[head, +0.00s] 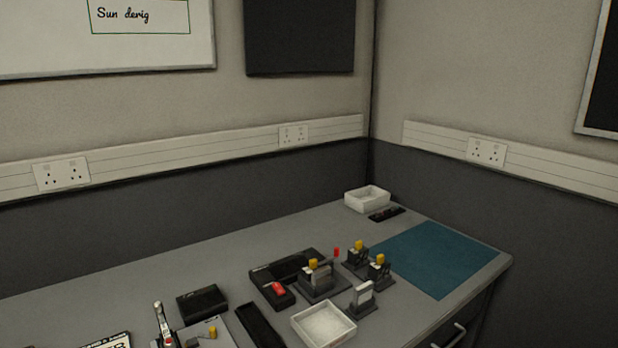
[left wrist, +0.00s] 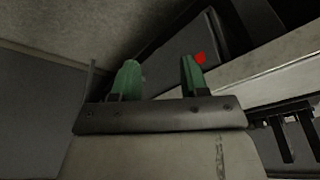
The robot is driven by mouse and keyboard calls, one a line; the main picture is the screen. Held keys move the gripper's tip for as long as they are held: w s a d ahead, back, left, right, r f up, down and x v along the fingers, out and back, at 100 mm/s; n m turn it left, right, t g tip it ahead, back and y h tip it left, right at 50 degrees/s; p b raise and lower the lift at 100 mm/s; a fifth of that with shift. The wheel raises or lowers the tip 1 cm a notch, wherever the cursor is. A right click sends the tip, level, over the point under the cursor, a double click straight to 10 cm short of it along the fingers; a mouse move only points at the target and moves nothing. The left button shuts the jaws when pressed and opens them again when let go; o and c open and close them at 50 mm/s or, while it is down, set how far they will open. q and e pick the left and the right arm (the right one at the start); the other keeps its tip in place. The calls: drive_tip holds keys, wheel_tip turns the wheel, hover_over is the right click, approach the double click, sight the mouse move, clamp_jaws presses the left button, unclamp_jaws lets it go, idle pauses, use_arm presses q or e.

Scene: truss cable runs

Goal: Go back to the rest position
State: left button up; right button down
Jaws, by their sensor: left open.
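My left gripper (left wrist: 160,80) shows in the left wrist view with its two green fingertips apart and nothing between them. It is not in the head view. A small red spot (left wrist: 199,58) shows just beyond the right fingertip, on or in front of a dark panel; I cannot tell what it is. My right gripper is in neither view.
The grey bench (head: 210,256) holds a teal mat (head: 438,258), a white tray (head: 323,325), a white box (head: 367,199), black cases and several small stands with yellow tops. A drawer handle (head: 450,336) is at the right front. Trunking with sockets (head: 62,174) runs along the wall.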

use_arm(q)
wheel_tip(320, 180, down, 27)
drive_tip(key=s+g, duration=0.1)
drive_tip(key=s, duration=0.1)
drive_tip(key=s+a+f+g, duration=0.1)
drive_tip(key=s+a+f, duration=0.2)
drive_tip(key=s+f, duration=1)
drive_tip(key=shift+s+f, duration=0.25)
drive_tip(key=shift+s, duration=0.85)
